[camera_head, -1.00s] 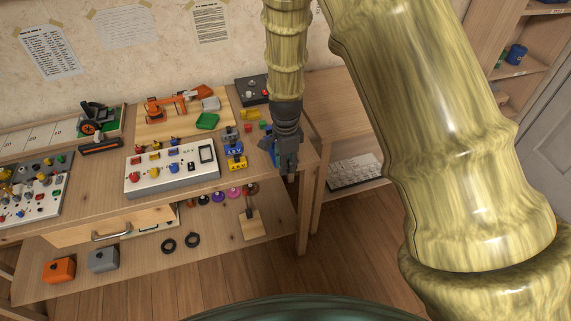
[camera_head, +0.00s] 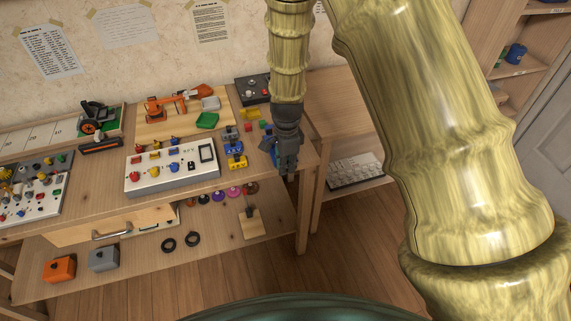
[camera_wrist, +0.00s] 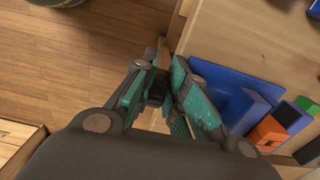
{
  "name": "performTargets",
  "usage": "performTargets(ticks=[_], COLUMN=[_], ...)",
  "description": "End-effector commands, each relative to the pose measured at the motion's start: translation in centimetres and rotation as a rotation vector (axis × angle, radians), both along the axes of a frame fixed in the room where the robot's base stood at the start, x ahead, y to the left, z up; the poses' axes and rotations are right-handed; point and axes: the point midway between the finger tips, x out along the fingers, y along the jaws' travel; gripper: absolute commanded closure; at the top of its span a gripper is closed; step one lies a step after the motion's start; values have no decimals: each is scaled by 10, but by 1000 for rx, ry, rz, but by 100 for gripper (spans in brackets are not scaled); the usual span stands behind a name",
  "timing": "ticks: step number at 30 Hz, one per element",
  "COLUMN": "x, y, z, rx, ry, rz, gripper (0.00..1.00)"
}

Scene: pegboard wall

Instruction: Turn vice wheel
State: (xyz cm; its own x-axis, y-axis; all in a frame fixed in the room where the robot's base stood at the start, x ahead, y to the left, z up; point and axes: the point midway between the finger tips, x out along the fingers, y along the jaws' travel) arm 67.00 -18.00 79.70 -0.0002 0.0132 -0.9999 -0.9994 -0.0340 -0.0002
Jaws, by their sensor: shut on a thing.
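The blue vice (camera_wrist: 216,82) sits at the edge of the workbench in the wrist view, just right of my fingers. In the head view only a bit of its blue body (camera_head: 267,145) shows beside my gripper (camera_head: 287,172). My gripper (camera_wrist: 160,96) is at the bench's front right corner, pointing down. Its teal-padded fingers are closed on a small dark part next to the vice, which appears to be the vice wheel. The fingers hide most of it, so its angle cannot be told.
A white switch box (camera_head: 172,172) and yellow and blue parts (camera_head: 235,155) stand left of my gripper. A lower shelf (camera_head: 225,245) and a bench leg (camera_head: 306,210) are below. Open floor lies in front.

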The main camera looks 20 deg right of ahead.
Motion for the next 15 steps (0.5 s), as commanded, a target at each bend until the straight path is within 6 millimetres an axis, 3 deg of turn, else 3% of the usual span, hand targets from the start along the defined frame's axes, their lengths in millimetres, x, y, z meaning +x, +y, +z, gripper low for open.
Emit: performTargets(ticks=[15], x=[0], y=[-3], z=[2], rx=[173], ry=[8], rz=[-4], gripper=[100])
